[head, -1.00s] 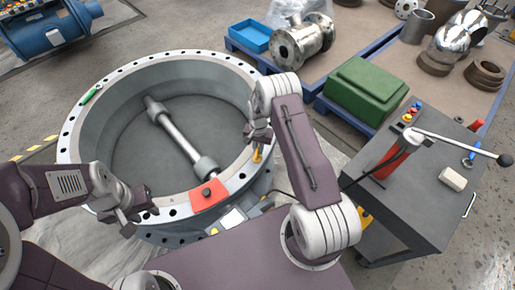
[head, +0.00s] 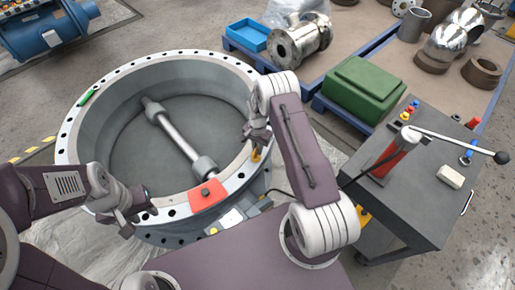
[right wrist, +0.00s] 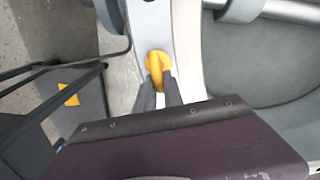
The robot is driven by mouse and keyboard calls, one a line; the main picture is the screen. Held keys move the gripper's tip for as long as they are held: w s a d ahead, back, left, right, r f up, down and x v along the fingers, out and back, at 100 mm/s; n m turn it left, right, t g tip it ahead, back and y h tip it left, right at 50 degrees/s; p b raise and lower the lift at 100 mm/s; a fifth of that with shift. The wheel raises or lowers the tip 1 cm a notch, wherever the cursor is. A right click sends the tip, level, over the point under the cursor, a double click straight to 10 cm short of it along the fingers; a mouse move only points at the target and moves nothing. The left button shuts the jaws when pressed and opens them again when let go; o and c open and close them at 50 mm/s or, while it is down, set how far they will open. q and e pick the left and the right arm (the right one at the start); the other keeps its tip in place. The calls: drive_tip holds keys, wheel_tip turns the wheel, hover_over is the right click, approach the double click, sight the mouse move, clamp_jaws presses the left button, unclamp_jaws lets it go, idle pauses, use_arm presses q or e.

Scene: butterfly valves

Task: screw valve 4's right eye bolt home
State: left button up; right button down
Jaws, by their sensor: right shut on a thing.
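The large round butterfly valve (head: 72,138) has a bolt-holed flange rim and a shaft (head: 172,130) across its inside. A yellow eye bolt (head: 255,156) stands at the right side of the rim. In the right wrist view the yellow eye bolt (right wrist: 158,66) shows on the pale rim, its ring at my fingertips. My right gripper (head: 255,143) is shut on the eye bolt from above; its fingers (right wrist: 159,90) reach the ring. The bolt's thread and seat are hidden. My left gripper (head: 140,212) hangs empty near the front left rim, and its jaws look apart.
A grey cart (head: 425,200) with a long-handled red pump (head: 390,160) stands at right. A green box (head: 367,88) lies on a pallet behind.

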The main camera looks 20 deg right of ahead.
drive_tip(key=c, duration=1.5)
unclamp_jaws()
drive_tip(key=shift+o, duration=0.2)
drive_tip(key=shift+r, duration=0.1)
wheel_tip(320, 180, up, 9)
drive_tip(key=shift+f+p, duration=0.1)
drive_tip(key=shift+p, duration=0.55)
